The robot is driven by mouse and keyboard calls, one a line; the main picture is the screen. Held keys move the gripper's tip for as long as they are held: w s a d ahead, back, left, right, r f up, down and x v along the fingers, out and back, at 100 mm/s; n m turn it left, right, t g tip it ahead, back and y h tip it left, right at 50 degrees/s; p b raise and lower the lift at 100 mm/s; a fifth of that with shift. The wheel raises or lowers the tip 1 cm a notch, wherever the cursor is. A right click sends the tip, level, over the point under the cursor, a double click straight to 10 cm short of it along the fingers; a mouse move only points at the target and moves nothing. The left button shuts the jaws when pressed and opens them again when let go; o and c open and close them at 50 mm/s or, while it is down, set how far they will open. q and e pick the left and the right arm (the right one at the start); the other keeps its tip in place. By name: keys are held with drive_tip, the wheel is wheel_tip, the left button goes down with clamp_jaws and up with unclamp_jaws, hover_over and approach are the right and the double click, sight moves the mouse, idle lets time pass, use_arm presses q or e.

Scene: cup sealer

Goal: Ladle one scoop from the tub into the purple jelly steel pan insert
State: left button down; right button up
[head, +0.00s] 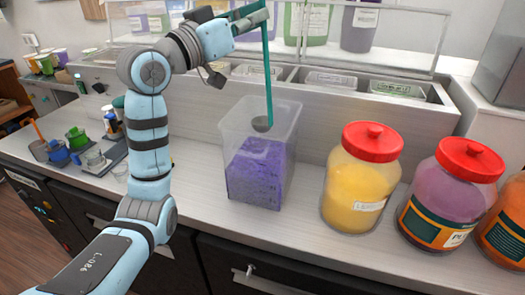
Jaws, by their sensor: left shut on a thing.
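My left gripper (250,17) is at the top centre, shut on the upper end of a long teal-handled ladle (267,75). The ladle hangs upright with its dark round bowl (262,124) inside the upper part of a clear square tub (280,175), above the contents. The tub stands on the counter and holds purple jelly (257,172) in its lower part. Behind it, steel pan inserts (325,82) sit in a row in the raised rail; their contents are hard to see, so I cannot tell which is the purple jelly one. My right gripper is out of view.
Red-lidded jars, one yellow (357,180), one purple (450,195) and one orange (508,225), stand right of the tub. A clear guard (400,37) rises behind the inserts. A tray with small cups (75,140) is at the left.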

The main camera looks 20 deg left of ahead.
use_arm(q)
drive_tip(key=shift+f+b, duration=3.7)
drive_tip(key=shift+f, duration=2.85)
drive_tip(key=shift+r, duration=0.1)
wheel_tip(320, 180, up, 21)
drive_tip(key=p, duration=2)
drive_tip(key=shift+f, duration=0.2)
drive_tip(key=shift+a, duration=0.1)
